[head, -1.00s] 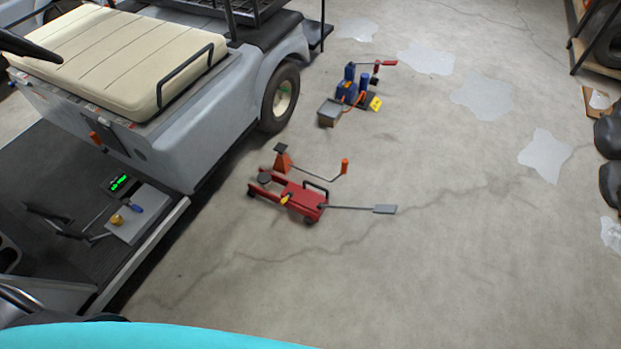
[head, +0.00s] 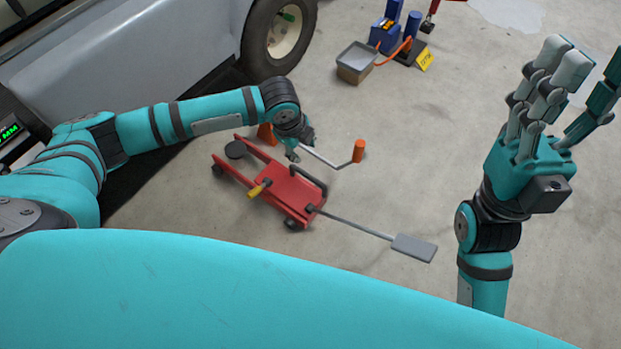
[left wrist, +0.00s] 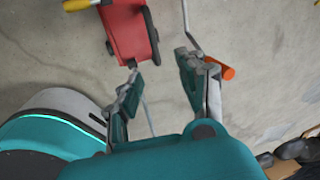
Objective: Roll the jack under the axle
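My right gripper (head: 570,85) is raised at the right, fingers apart and empty. The axle is hidden.
The cart's rear wheel (head: 280,30) is behind my left arm. An orange stand (head: 266,133) is mostly hidden by that arm; a crank with an orange grip (head: 358,150) sticks out. A grey tray (head: 357,62) and blue jack (head: 385,35) stand farther back. Floor right of the jack is clear.

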